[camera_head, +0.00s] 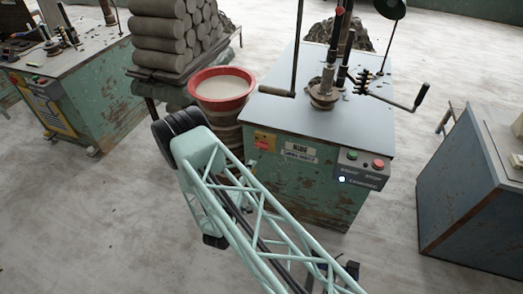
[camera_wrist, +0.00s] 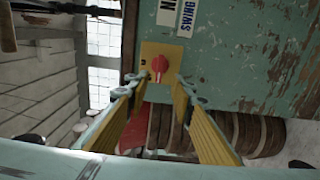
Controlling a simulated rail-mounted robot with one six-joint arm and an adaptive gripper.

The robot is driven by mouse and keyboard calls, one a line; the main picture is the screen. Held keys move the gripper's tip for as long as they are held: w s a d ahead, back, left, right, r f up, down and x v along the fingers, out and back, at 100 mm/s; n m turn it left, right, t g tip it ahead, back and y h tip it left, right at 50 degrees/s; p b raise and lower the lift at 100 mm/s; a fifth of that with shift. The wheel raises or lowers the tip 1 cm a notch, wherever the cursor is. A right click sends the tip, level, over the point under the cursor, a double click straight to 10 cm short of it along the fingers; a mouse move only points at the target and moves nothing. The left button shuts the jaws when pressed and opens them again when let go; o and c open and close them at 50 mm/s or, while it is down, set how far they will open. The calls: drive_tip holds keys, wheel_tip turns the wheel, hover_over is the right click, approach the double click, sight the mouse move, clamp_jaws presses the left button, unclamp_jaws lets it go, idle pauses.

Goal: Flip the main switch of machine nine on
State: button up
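The machine (camera_head: 310,190) is a worn green cabinet with a grey top. Its front has a white nameplate (camera_head: 300,150), too small to read surely; in the wrist view a label reads "SWING" (camera_wrist: 186,18). Left of it is a yellow plate (camera_head: 265,139) with a red rotary switch, clear in the wrist view (camera_wrist: 160,64). My gripper (camera_wrist: 157,86) is open and empty, its yellow-padded fingers either side of the switch in the picture. Whether they touch it I cannot tell. In the head view the gripper is mostly hidden behind my arm.
A control box (camera_head: 362,168) with red and green buttons sits at the machine's front right. A blue-grey cabinet (camera_head: 465,190) stands right. A crank handle (camera_head: 420,97) overhangs the top.

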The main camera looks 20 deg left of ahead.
sight(262, 146)
drive_tip(key=w+b, duration=0.1)
drive_tip(key=w, duration=1.2)
drive_tip(key=shift+w, duration=0.15)
drive_tip(key=shift+d, duration=0.1)
drive_tip(key=shift+c, duration=0.3)
clamp_jaws()
